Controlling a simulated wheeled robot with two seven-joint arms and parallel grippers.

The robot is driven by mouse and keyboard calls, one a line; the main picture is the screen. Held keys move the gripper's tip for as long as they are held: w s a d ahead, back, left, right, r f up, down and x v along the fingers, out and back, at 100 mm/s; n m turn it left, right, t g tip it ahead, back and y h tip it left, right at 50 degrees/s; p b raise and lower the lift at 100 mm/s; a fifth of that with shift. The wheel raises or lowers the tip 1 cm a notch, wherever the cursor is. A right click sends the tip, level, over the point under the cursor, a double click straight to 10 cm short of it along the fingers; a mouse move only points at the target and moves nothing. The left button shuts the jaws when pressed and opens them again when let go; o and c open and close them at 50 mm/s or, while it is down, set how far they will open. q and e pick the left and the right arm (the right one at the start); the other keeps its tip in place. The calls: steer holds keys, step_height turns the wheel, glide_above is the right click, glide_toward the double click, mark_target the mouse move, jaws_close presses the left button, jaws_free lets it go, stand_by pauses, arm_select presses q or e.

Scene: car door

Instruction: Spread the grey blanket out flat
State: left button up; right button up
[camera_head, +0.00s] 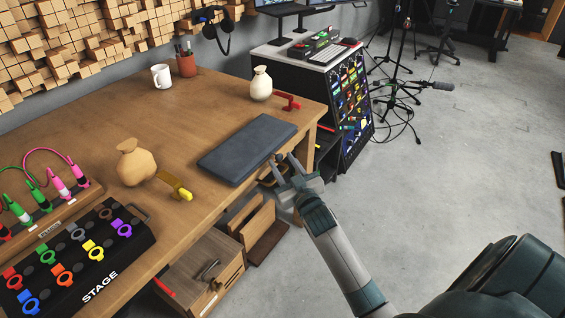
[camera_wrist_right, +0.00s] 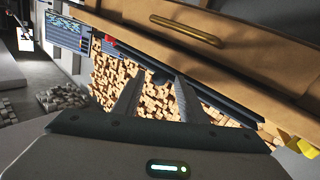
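The grey blanket (camera_head: 247,148) lies folded into a flat, dark rectangular pad near the front edge of the wooden desk. My right gripper (camera_head: 286,157) is just off the blanket's right end, by the desk edge, with its fingers apart and nothing between them. In the right wrist view the two fingers (camera_wrist_right: 159,78) are also spread. A long dark strip (camera_wrist_right: 225,102) along the desk there looks like the blanket's edge. I cannot tell whether a finger touches the blanket. My left gripper is not in view.
A tan pouch (camera_head: 135,162) and a yellow-handled tool (camera_head: 175,186) lie left of the blanket. Open drawers (camera_head: 252,220) jut out below the desk edge.

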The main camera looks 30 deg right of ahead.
steer(key=shift+w+d, duration=0.1)
steer(key=shift+w, duration=0.25)
jaws_close()
steer(key=shift+r, duration=0.15)
